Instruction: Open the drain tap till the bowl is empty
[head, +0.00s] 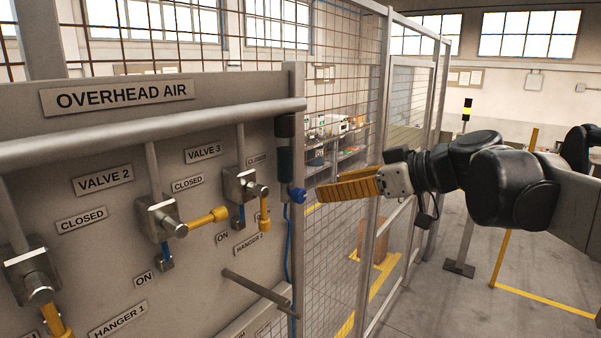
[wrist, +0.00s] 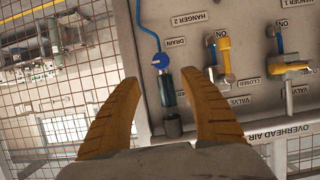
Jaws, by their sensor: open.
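The drain bowl (head: 285,162) is a dark, bluish cylinder under a black cap at the right end of the grey pipe. It also shows in the wrist view (wrist: 167,88); I cannot tell how much liquid is in it. The blue drain tap (head: 298,195) is at its lower end, with a blue hose leading away. In the wrist view the tap (wrist: 160,61) is beside the DRAIN label. My gripper (head: 318,192) has yellow fingers, open and empty, just right of the tap in the head view. In the wrist view the bowl and tap lie between the fingers, apparently untouched.
The OVERHEAD AIR panel (head: 100,180) carries valves with yellow handles, including valve 3 (head: 240,186) close left of the bowl. A bare rod (head: 256,288) sticks out below. A mesh fence (head: 340,120) stands behind my gripper. Open floor lies to the right.

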